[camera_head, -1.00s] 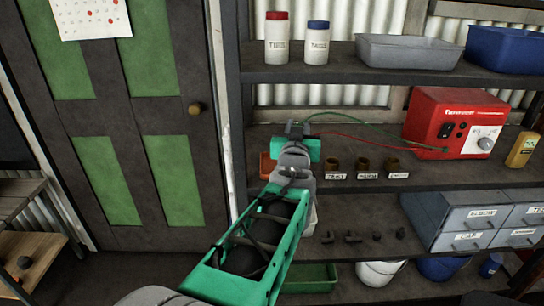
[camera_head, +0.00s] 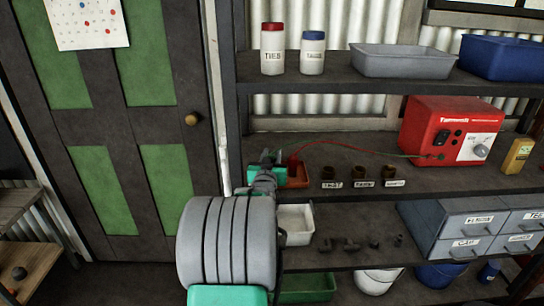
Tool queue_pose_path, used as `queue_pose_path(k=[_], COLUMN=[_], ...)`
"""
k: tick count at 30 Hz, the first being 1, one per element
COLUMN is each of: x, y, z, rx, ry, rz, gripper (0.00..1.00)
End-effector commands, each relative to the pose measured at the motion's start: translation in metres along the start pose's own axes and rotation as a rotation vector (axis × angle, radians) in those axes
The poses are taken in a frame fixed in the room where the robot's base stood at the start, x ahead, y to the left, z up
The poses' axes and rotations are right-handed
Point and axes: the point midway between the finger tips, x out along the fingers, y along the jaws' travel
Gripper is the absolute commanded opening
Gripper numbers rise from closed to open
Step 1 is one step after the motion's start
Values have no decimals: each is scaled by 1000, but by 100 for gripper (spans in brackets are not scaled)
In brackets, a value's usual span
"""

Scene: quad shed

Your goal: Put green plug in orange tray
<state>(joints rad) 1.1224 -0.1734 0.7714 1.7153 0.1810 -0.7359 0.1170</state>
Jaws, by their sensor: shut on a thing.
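My gripper (camera_head: 270,157) is over the left end of the middle shelf, seen from behind, at the near left side of the orange tray (camera_head: 301,181). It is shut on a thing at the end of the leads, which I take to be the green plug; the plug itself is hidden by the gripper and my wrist. The orange tray is partly covered by my gripper. A red lead (camera_head: 345,141) runs from the red box (camera_head: 452,130) to the tray area. A short stretch of green lead (camera_head: 415,156) shows near the box.
Several small brown pots (camera_head: 361,173) with labels stand right of the tray. A grey drawer unit (camera_head: 470,225) and a white tray (camera_head: 296,222) are on the shelf below. The upper shelf (camera_head: 330,80) with its bottles and bins is overhead. A door stands left.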

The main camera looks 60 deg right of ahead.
Motion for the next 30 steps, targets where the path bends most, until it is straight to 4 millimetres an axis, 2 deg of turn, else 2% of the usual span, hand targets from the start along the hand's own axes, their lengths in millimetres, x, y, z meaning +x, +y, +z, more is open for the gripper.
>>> queue_pose_path(k=[6, 7, 14, 24, 26, 30], x=[0, 0, 0, -1, -11, -45], y=[0, 0, 0, 0, 0, 0], z=[5, 3, 3, -3, 0, -1], rx=[0, 0, 0, 0, 1, 0], ry=[0, -1, -1, -2, -1, 2], rz=[0, 0, 0, 0, -1, -1], gripper=[0, 30, 49, 50, 50, 50])
